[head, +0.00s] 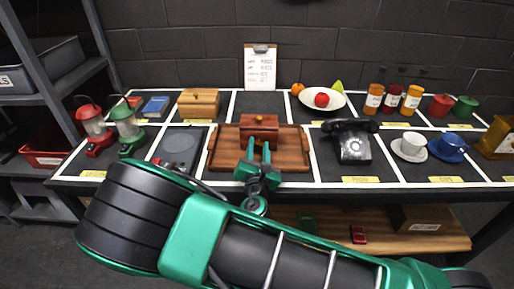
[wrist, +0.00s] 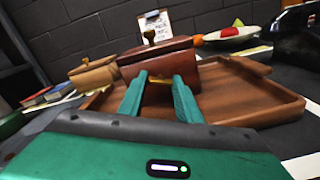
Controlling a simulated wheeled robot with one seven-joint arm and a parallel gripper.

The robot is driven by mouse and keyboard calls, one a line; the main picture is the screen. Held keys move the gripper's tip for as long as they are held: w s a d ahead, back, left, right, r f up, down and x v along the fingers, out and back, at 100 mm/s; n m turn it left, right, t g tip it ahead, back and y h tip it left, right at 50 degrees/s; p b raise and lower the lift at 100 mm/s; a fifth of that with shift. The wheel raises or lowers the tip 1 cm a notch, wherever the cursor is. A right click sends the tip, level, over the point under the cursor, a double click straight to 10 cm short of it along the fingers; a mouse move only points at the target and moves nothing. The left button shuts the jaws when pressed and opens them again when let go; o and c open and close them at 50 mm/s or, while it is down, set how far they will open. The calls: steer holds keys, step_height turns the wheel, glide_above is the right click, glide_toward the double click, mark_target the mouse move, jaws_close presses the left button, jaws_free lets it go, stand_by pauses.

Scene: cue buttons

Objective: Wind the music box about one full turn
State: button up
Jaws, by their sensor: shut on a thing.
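The music box, a red-brown wooden box (head: 260,123), sits on a brown wooden tray (head: 218,152) in the middle of the table; it also shows in the wrist view (wrist: 160,57).
A tan wooden box (head: 199,105) and a clipboard (head: 260,66) stand behind. A record-player-like device (head: 178,147) is left of the tray and a black telephone (head: 352,142) right of it. Lanterns, a fruit plate, jars and cups fill other sections. The tray rim surrounds the box.

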steer(key=o, duration=1)
steer(key=shift+o, duration=0.2)
steer(key=s, duration=1)
steer(key=shift+s+a, duration=0.2)
steer(key=shift+s, duration=0.1)
